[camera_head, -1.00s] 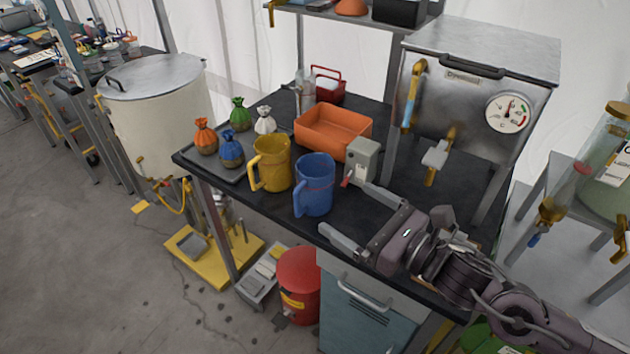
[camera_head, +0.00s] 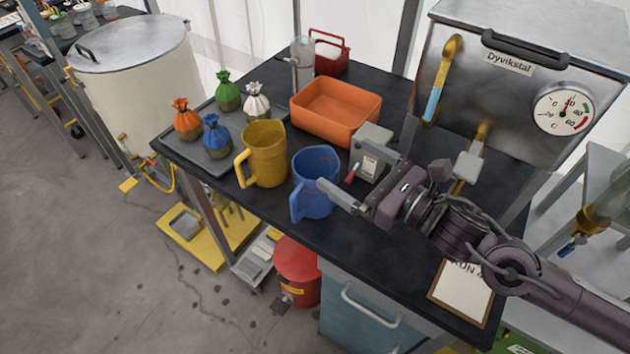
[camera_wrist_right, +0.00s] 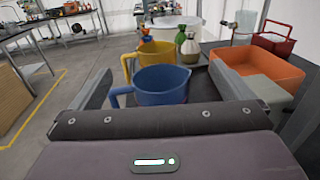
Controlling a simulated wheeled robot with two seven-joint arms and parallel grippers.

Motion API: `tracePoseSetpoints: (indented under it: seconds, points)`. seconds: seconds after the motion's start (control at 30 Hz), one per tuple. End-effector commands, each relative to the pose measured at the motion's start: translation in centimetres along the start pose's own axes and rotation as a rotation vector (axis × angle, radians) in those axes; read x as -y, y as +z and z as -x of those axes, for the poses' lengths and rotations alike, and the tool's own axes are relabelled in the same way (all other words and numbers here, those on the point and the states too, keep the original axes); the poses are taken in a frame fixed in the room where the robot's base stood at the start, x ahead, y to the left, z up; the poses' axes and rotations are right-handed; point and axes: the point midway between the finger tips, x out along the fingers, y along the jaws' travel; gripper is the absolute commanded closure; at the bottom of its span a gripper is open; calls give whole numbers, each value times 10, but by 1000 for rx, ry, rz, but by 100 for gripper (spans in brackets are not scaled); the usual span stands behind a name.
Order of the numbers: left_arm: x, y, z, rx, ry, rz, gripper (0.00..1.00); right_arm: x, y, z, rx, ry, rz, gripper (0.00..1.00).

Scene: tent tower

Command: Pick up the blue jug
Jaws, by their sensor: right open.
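The blue jug (camera_head: 315,184) stands upright near the front edge of the dark table, its handle toward the front left. My right gripper (camera_head: 350,175) is open just to the right of the jug, fingers pointing at it. One finger appears close to the jug's rim; I cannot tell if it touches. In the right wrist view the blue jug (camera_wrist_right: 162,85) is straight ahead between the open fingers, its handle on the left. My left gripper is not in view.
A yellow jug (camera_head: 265,155) stands just left of the blue one. A grey box with a red lever (camera_head: 369,155) and an orange tray (camera_head: 336,112) are behind. Tied pouches stand on a dark tray (camera_head: 214,163). A framed sheet (camera_head: 462,291) lies at the front right.

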Motion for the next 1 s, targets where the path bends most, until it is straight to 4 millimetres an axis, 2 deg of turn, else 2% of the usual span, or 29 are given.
tracePoseSetpoints:
  seconds: [0.03,0.27,0.63,1.0]
  points:
    - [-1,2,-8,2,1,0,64,0,-8,0,0,1,0,0]
    - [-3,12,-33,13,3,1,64,0,-33,0,0,0,0,0]
    - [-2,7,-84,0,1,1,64,0,-84,0,0,0,0,0]
    - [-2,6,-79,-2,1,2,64,0,-85,-26,2,-1,-1,0]
